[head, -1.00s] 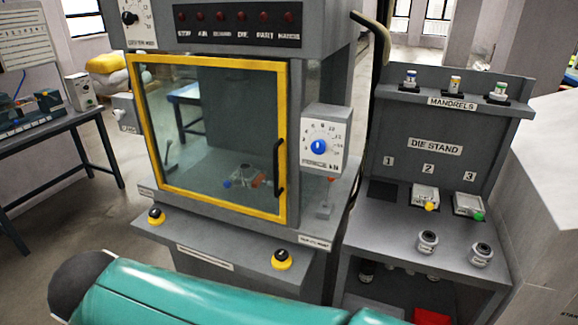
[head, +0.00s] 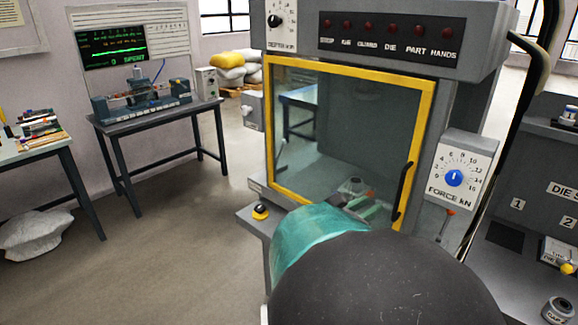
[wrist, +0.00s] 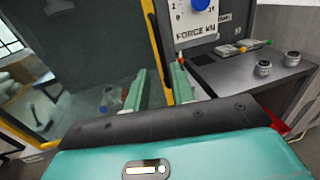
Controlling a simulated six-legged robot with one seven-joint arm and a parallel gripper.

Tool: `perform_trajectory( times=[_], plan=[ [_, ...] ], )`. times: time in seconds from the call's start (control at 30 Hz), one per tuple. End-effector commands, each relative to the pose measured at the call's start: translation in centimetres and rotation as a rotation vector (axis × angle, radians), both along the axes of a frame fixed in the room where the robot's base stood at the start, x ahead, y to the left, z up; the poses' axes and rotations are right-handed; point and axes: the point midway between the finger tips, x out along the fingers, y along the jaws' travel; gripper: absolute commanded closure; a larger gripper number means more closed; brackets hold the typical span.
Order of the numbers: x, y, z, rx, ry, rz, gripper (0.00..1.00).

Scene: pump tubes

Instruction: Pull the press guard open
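The press guard (head: 428,110) is a clear panel in a yellow frame on the front of the grey press, and it looks closed. Its black upright handle (head: 402,190) is on the right side of the frame. My gripper (wrist: 158,82) is open in the wrist view, its two green fingers apart. The guard's yellow edge (wrist: 154,40) and a dark bar beside it, likely the handle, show beyond the gap between them. In the head view the fingers are just left of the handle's lower part, largely hidden behind my arm. I cannot tell whether they touch it.
The force dial box (head: 459,172) is right of the guard, with a red-tipped lever (head: 446,224) below. The die stand (head: 540,180) stands at far right. A black button on a yellow base (head: 261,211) sits on the press ledge. Open floor (head: 150,230) lies left.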

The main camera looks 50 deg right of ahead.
Motion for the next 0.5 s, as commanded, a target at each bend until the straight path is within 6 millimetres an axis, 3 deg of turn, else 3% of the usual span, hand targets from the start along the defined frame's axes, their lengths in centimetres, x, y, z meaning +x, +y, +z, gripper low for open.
perform_trajectory(
  times=[0.17,0.5],
  plan=[
    [-0.8,-2.3,0.0,0.002,-0.002,-0.003,0.75],
    [-2.4,-8.7,0.0,0.0,-0.003,-0.001,0.75]
  ],
)
